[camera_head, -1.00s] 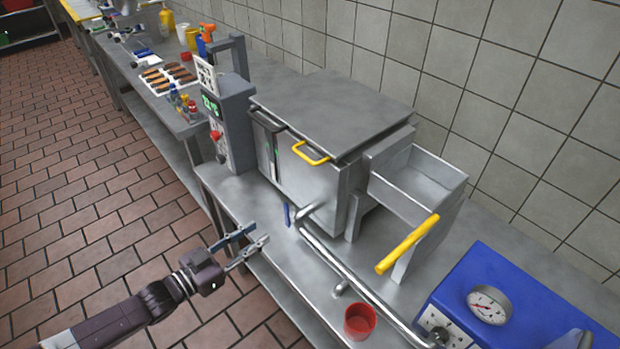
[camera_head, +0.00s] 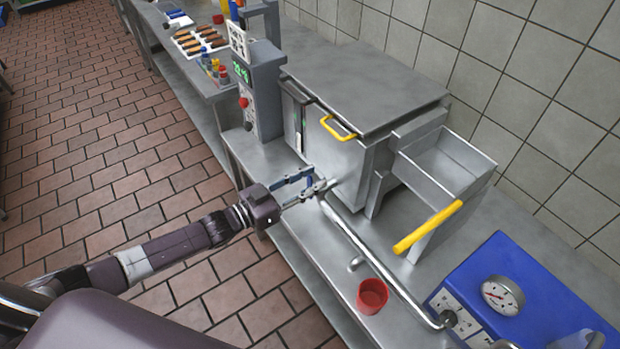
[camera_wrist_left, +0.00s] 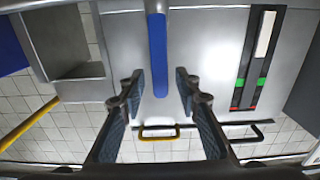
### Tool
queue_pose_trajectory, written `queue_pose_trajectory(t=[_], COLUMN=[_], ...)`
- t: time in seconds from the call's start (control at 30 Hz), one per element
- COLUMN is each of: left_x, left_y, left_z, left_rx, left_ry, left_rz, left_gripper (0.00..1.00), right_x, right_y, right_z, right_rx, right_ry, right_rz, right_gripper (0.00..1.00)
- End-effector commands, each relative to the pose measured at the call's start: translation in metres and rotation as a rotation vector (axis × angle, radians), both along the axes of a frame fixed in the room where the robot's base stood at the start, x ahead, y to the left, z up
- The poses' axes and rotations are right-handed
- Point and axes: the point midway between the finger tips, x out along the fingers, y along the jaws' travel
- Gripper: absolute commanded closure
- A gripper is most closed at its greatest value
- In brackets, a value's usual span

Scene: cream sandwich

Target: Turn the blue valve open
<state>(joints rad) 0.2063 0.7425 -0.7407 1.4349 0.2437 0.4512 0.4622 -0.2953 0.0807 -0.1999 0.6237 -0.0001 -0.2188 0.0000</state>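The blue valve handle (camera_wrist_left: 158,45) is a long narrow bar in front of the grey steel machine in the left wrist view. My left gripper (camera_wrist_left: 160,85) is open there, with one finger on each side of the handle's free end and visible gaps between. In the head view, my left gripper (camera_head: 311,186) is at the machine's lower front, by the upper end of the steel pipe (camera_head: 360,245). The handle is mostly hidden by the fingers there. My right gripper is not in view.
The steel machine (camera_head: 345,165) has a yellow lid handle (camera_head: 338,128) and a side trough with a yellow lever (camera_head: 428,227). A red cup (camera_head: 372,296) stands near the counter's front edge. A blue box with a gauge (camera_head: 502,296) is at right.

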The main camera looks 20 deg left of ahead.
Motion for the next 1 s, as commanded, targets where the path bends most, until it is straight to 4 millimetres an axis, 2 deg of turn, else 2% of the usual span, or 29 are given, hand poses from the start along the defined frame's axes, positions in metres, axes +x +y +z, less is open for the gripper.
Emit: queue_pose_trajectory(t=[0.1,0.37,1.0], left_x=[0.0000,-0.0001,-0.0025], left_y=[0.0003,0.0006,-0.0022], left_z=[-0.0001,0.0000,-0.0001], left_rx=[0.000,0.001,0.046], left_ry=[0.000,-0.001,-0.036], left_rz=[0.000,0.001,0.001], left_gripper=[0.72,1.00,1.00], right_x=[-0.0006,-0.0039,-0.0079], right_y=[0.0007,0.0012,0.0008], right_z=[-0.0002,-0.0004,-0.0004], right_rx=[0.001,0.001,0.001], right_ry=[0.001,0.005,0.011], right_rz=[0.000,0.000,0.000], right_gripper=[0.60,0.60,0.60])
